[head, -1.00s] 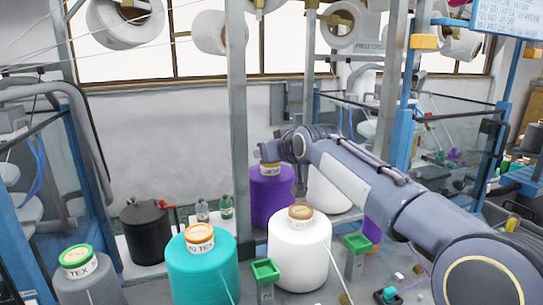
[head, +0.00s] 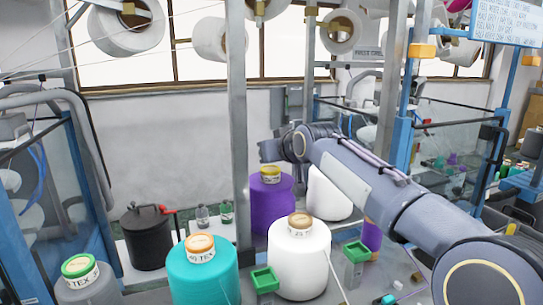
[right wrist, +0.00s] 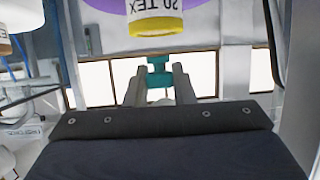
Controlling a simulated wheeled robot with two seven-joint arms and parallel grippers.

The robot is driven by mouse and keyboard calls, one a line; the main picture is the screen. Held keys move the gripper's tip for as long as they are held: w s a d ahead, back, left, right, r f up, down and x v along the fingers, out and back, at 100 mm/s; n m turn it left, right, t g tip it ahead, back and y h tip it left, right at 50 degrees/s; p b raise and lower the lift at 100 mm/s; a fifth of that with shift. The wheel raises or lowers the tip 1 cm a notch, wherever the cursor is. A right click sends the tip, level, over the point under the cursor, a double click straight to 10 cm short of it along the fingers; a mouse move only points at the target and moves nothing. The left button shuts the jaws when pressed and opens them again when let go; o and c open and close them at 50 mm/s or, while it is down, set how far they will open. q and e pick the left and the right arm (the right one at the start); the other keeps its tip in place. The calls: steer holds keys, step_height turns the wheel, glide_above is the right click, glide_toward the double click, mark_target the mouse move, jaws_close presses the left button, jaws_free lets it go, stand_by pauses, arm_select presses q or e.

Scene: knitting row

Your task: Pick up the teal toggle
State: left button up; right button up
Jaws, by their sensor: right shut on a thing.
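The teal toggle (right wrist: 160,77) is a small teal piece between the two grey fingers of my right gripper (right wrist: 160,82) in the right wrist view. The fingers are shut on it, so only its upper end and middle show. In the head view my right arm reaches in from the right and its wrist hangs above the purple yarn cone (head: 270,205). The fingers and the held toggle are hidden there. The purple cone's yellow-labelled top (right wrist: 157,20) appears upside down just past the toggle in the wrist view. My left gripper is not in view.
A teal cone (head: 203,275), a white cone (head: 299,262), a grey cone (head: 88,288) and a black lidded pot (head: 148,240) stand on the bench. Green-topped posts (head: 265,280) stand between the cones. A grey upright (head: 240,120) rises close left of my wrist. Small loose pieces lie at lower right.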

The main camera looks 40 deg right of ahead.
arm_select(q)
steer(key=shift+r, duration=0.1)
arm_select(e)
steer(key=s+a+r, duration=0.8)
steer(key=s+r, duration=0.3)
steer(key=shift+a, duration=0.2)
steer(key=shift+s+f, duration=0.1)
